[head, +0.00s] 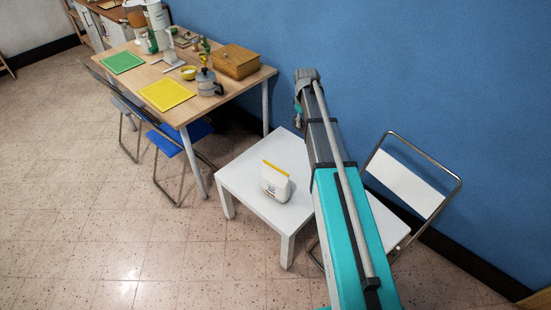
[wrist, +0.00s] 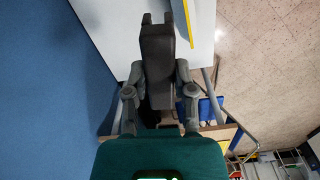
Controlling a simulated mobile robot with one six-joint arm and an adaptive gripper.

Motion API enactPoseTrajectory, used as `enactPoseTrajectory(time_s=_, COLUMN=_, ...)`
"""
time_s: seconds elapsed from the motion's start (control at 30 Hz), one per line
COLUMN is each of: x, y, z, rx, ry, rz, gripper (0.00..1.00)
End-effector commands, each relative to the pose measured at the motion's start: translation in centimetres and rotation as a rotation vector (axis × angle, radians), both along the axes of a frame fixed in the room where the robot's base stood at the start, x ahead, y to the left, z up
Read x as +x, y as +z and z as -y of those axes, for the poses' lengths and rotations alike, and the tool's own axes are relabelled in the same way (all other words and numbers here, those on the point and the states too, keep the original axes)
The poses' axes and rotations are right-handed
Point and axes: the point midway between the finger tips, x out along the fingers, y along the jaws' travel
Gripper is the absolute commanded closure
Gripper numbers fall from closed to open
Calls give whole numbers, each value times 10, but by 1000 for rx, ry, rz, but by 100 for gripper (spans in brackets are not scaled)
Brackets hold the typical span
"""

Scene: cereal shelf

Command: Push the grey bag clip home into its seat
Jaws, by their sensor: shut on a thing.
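In the wrist view my gripper (wrist: 159,73) is shut on a dark grey block with two short prongs at its far end, which I take to be the grey bag clip (wrist: 157,45). A yellow strip (wrist: 191,35) lies just right of it, with a narrow grey band beside it; I cannot tell whether they touch. In the head view a white bag (head: 275,185) with a yellow strip along its top stands upright on a low white table (head: 240,185). I cannot make out the seat.
A wooden table (head: 150,75) at the back left holds a moka pot (head: 208,83), a wooden box (head: 236,62) and green and yellow mats. A white folding chair (head: 408,183) stands right of my arm. A blue wall runs behind. The floor at the left front is clear.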

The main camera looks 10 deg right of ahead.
Motion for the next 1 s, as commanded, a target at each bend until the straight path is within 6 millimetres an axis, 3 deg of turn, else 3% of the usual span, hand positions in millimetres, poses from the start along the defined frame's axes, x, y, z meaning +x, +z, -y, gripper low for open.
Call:
enactPoseTrajectory(time_s=0.03, x=3, y=-18, z=-5, rx=0, ry=14, rz=0, gripper=100)
enactPoseTrajectory(time_s=0.7, x=23, y=-130, z=-68, rx=-1, ry=177, rz=0, gripper=100)
enactPoseTrajectory(time_s=1.0, x=28, y=-162, z=-89, rx=-1, ry=232, rz=0, gripper=100)
